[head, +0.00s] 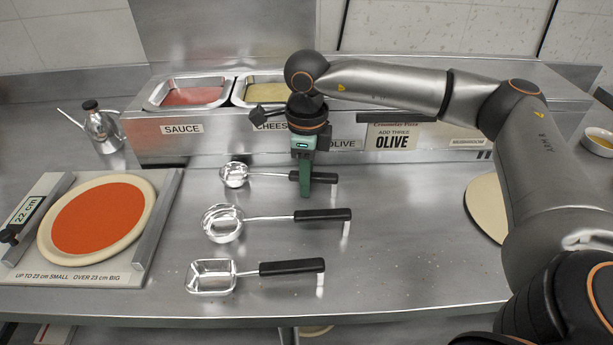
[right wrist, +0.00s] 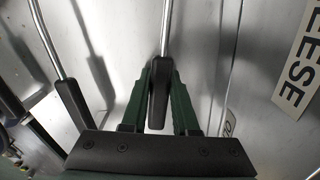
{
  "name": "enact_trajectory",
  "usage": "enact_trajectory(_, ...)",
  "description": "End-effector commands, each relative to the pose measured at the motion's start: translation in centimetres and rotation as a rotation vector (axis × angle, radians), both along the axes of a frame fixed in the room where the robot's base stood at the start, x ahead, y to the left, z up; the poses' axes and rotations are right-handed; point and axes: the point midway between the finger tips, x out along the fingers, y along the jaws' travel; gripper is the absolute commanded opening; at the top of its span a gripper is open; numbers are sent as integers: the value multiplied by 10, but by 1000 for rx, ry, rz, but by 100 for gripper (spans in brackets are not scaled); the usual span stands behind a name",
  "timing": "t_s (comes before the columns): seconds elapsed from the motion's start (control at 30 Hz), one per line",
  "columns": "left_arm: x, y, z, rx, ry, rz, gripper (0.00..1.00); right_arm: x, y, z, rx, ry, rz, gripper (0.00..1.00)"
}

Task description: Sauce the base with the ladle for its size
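The base (head: 98,216) lies on a measuring board (head: 70,275) at the left, with a red-orange sauce disc on it. The board's display (head: 28,208) reads 22 cm; its print reads up to 23 cm small, over 23 cm big. A small round ladle (head: 234,174), a larger round ladle (head: 222,223) and a rectangular scoop (head: 210,277) lie with black handles to the right. My right gripper (head: 304,190) is at the small ladle's handle. In the right wrist view its open fingers (right wrist: 160,80) straddle that handle (right wrist: 158,98), with slim gaps. My left gripper is out of view.
The sauce pan (head: 195,96) and cheese pan (head: 265,90) sit in the rear rail, with an olive label (head: 392,142) farther right. An oil can (head: 102,128) stands at the back left. A pale disc (head: 487,208) is partly behind my right arm. The front counter is clear.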

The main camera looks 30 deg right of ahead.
Motion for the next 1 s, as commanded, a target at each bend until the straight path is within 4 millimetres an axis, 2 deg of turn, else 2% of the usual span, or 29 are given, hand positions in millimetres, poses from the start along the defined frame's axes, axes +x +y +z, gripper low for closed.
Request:
enact_trajectory(0.03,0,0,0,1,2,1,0,0,0,1,0,0,0,34)
enact_trajectory(0.3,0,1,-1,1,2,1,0,0,0,0,0,0,0,62)
enact_trajectory(0.63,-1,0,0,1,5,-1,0,0,0,0,-1,1,0,62)
enact_trajectory(0.77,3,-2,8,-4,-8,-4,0,1,0,21,1,-4,0,62)
enact_trajectory(1.0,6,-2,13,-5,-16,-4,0,1,0,76,2,-4,0,62)
